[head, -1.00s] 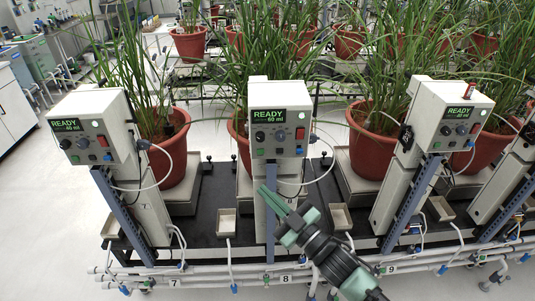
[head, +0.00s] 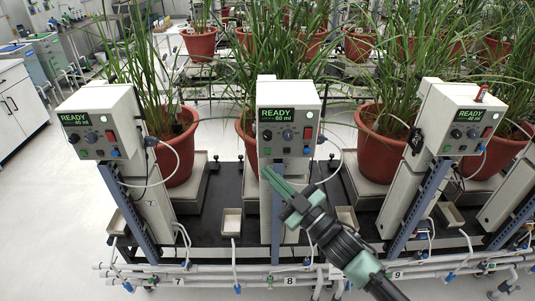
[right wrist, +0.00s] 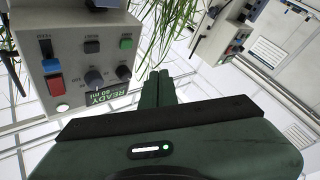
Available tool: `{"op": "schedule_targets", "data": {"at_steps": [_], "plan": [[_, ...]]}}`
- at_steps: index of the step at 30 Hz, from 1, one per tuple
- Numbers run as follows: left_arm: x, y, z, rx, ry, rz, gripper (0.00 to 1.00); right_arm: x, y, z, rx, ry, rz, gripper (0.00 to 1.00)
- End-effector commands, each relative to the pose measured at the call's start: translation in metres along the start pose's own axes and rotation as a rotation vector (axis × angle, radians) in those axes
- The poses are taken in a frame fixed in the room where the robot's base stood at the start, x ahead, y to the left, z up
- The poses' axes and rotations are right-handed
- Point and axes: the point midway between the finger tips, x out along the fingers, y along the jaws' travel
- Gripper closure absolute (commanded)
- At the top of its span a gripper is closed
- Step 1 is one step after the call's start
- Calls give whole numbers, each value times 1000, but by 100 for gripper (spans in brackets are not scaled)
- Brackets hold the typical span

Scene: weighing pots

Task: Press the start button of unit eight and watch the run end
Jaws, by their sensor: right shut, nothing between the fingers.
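Unit eight (head: 298,100) is the middle pale box on a post, above the rail label 8 (head: 290,281). Its green screen (head: 279,115) reads READY and 60 ml. Its panel has a green button (head: 267,151), a black button, a blue switch, a red switch (head: 307,133), two knobs and a lit white lamp (head: 308,115). In the right wrist view the green button (right wrist: 126,43) shows up close, its caption too small to read. My right gripper (head: 267,171) is shut and empty, its tips just below the green button in the head view, apart from it in the wrist view (right wrist: 159,74).
Similar units stand left (head: 100,115) and right (head: 460,118), both reading READY 40 ml. Potted plants (head: 382,142) stand behind on a black bench. White pipes (head: 200,272) run along the front. Leaves hang near my fingers in the wrist view.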

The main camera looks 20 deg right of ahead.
Motion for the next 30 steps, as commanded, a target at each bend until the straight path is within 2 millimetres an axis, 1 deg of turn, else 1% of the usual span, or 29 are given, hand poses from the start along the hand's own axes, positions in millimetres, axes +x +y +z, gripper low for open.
{"op": "schedule_targets", "data": {"at_steps": [1,3,9,12,17,30], "plan": [[6,0,0,0,0,0,100,5,3,6,-4,1,0,100],[9,0,1,0,0,-1,100,12,9,11,-4,1,0,100],[14,0,1,0,0,-1,100,28,20,21,-3,0,0,100],[15,0,1,0,0,-1,100,32,24,24,-2,-1,0,100],[16,0,1,0,0,-1,100,35,26,26,-1,-1,0,100],[15,0,1,1,1,-1,100,35,26,26,-1,-1,0,100]]}}
